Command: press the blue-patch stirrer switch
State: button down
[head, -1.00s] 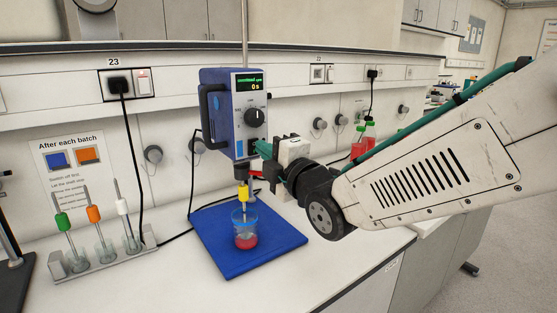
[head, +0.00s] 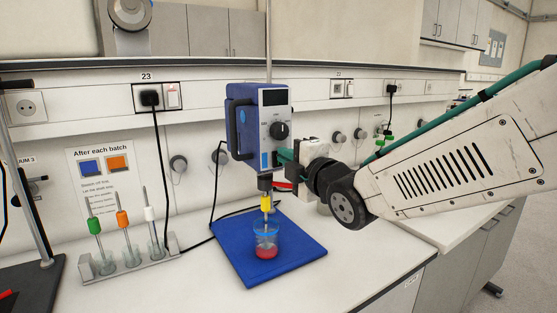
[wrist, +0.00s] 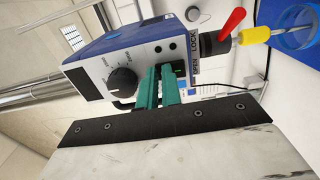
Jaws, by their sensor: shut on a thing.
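The blue overhead stirrer (head: 240,125) hangs on a rod above the blue base plate (head: 300,262). Its display (head: 273,98) is dark. The front panel also shows in the wrist view (wrist: 92,72) with a black knob. My gripper (head: 281,157) has its green fingers at the lower part of this panel, below the knob. In the wrist view the fingers (wrist: 160,82) are close together against the panel and hide most of the switch area. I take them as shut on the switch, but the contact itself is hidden.
Under the stirrer a beaker (head: 265,252) with red liquid holds the yellow-collared shaft (head: 267,203). A red lever (wrist: 232,22) by an OPEN/LOCK label sits close to my fingers. A rack (head: 130,268) with several coloured-collar rods stands left. The front bench is clear.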

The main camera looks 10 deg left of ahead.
jog(key=shift+a+r, duration=0.15)
jog(key=shift+r, duration=0.2)
jog(key=v, duration=1.4)
jog(key=shift+r, duration=0.25)
